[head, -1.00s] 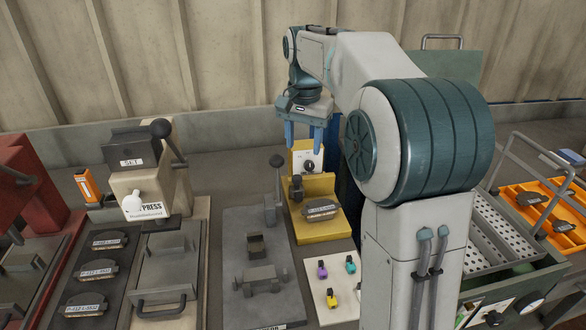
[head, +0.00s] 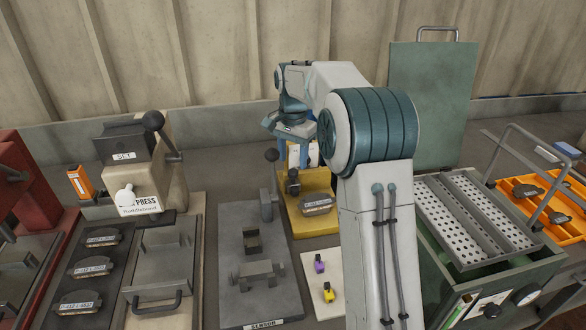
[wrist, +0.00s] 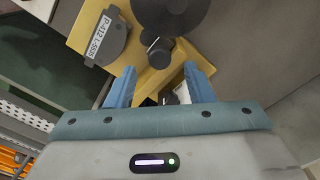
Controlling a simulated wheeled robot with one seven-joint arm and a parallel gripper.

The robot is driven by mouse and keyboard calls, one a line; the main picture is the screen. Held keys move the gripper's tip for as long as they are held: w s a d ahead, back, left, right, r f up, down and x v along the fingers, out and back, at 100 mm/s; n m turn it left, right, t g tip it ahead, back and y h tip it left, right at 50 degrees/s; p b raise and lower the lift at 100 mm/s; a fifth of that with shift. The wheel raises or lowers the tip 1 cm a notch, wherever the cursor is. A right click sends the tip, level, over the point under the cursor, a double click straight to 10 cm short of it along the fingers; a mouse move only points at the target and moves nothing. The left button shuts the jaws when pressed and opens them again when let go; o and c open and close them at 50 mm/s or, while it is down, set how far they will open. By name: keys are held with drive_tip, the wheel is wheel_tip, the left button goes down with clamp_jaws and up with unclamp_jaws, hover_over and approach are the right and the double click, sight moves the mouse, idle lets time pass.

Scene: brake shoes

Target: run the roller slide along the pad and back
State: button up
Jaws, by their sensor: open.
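The yellow fixture (head: 298,222) stands at the middle of the bench, with a white panel at its back. A labelled brake pad (head: 316,204) lies on it, and a dark upright part (head: 293,185), which looks like the roller slide, stands to the pad's left. In the wrist view the pad (wrist: 108,38) is at upper left and a dark round-topped part (wrist: 160,50) is beyond my fingertips. My gripper (wrist: 160,88) is open and empty, its blue fingers over the fixture near the white panel. In the head view my arm partly hides it.
A white card (head: 310,268) with small coloured clips lies in front. A press (head: 135,175) is farther left; a green case with a perforated tray (head: 450,215) is right.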

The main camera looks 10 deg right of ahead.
sight(293, 171)
drive_tip(key=shift+f, duration=1.95)
